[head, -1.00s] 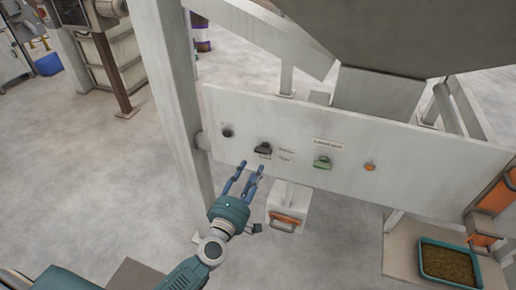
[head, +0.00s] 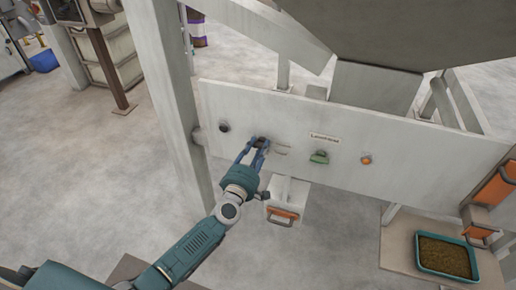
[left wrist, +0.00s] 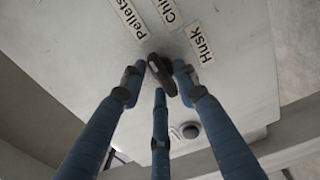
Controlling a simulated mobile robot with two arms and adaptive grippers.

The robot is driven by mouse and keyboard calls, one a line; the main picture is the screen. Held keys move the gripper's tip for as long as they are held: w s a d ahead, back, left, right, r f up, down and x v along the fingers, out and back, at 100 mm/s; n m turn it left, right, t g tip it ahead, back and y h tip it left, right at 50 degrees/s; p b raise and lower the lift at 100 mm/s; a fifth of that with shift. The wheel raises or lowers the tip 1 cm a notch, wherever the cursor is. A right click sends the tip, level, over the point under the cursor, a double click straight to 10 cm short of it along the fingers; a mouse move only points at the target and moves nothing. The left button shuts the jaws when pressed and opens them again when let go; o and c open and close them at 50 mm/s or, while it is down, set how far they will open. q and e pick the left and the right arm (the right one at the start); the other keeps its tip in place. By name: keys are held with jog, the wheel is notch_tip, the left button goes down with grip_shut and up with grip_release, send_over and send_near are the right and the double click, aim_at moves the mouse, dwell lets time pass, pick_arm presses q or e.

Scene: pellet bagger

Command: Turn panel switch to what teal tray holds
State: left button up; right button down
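The panel switch is a dark knob (head: 262,142) on the pale panel, partly hidden by my left gripper (head: 255,148). In the left wrist view the knob (left wrist: 160,74) sits between the fingertips of that gripper (left wrist: 159,76). The fingers stand apart around the knob, with a narrow gap on its left; I cannot tell whether any finger touches it. Labels beside it read "Pellets" (left wrist: 128,18), "Chi…" (left wrist: 167,10), cut off, and "Husk" (left wrist: 199,44). The teal tray (head: 418,262) at lower right holds a brownish-yellow grainy material (head: 444,257), its grains too small to identify. My right gripper is out of view.
The panel (head: 420,150) also bears a black round button (head: 224,127), a green switch (head: 319,157) under a label, and an orange light or button (head: 366,160). A box with an orange handle (head: 284,213) hangs below. A post (head: 172,110) stands left of the panel.

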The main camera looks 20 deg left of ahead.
pick_arm(q)
grip_shut()
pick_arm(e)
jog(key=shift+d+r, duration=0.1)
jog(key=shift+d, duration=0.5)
